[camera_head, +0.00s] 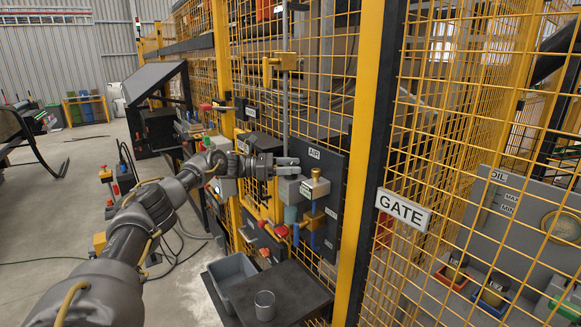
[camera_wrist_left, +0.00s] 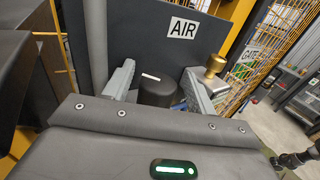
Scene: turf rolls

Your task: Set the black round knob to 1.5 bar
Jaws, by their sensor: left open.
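The black round knob (camera_wrist_left: 158,93) shows in the left wrist view below the AIR sign (camera_wrist_left: 183,28), with a short white mark on its top. My left gripper (camera_wrist_left: 160,88) is open, one finger on each side of the knob. I cannot tell whether either finger touches it. In the head view my left gripper (camera_head: 287,166) is at the dark AIR panel (camera_head: 331,180), above a grey box (camera_head: 289,190). The knob is not clearly visible there, and no pressure reading is legible. My right gripper is not in view.
A brass fitting (camera_head: 316,185) stands close to the right of the gripper. A grey bin (camera_head: 233,276) and a clear cup (camera_head: 265,305) are below the panel. Yellow mesh fencing with a GATE sign (camera_head: 403,211) rises to the right. Open floor lies left.

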